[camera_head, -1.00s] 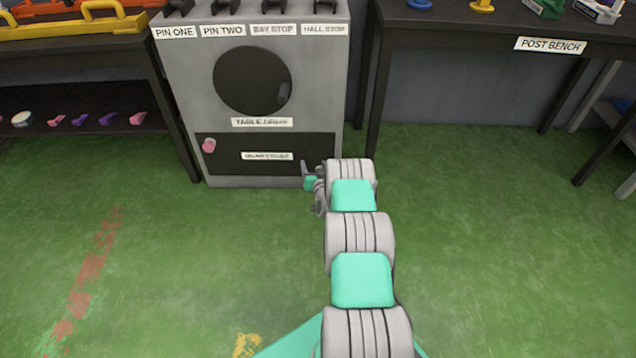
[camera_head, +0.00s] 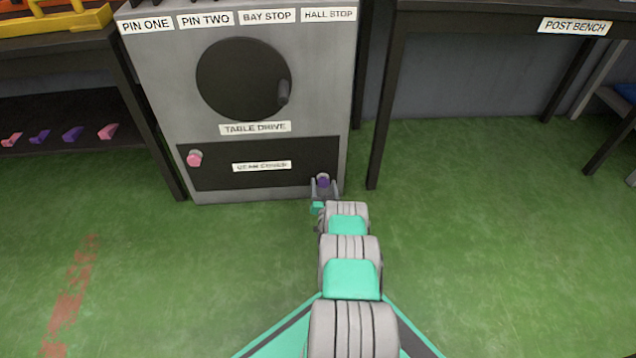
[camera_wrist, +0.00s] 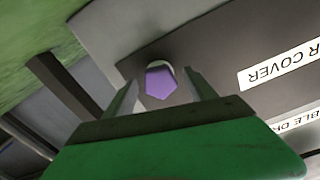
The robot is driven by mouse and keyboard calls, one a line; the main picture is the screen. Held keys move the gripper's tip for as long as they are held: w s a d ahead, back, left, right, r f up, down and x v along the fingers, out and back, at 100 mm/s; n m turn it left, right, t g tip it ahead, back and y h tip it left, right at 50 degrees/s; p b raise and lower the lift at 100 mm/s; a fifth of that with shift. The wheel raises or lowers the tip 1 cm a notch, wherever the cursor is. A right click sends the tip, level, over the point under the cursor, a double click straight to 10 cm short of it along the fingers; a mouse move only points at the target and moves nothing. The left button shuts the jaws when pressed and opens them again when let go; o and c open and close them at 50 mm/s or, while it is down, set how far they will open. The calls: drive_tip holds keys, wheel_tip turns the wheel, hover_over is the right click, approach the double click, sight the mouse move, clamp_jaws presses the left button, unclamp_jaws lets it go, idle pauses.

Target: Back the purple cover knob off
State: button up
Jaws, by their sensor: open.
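The purple cover knob (camera_head: 323,181) sits at the right end of the dark gear cover panel (camera_head: 215,172), low on the grey cabinet. My gripper (camera_head: 324,187) is at the knob, with its fingers open on either side of it. In the wrist view the purple knob (camera_wrist: 160,83) shows between the two fingertips of my gripper (camera_wrist: 162,85), with small gaps at both sides. I cannot tell how deep the fingers reach around it. A pink knob (camera_head: 194,159) sits at the panel's left end.
The table drive wheel (camera_head: 243,79) with its handle is above the panel. A dark bench leg (camera_head: 385,110) stands right of the cabinet. A shelf with pink and purple pieces (camera_head: 73,133) is at the left. The green floor is clear.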

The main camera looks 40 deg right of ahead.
drive_tip(key=shift+x, duration=0.75)
drive_tip(key=shift+c, duration=0.4)
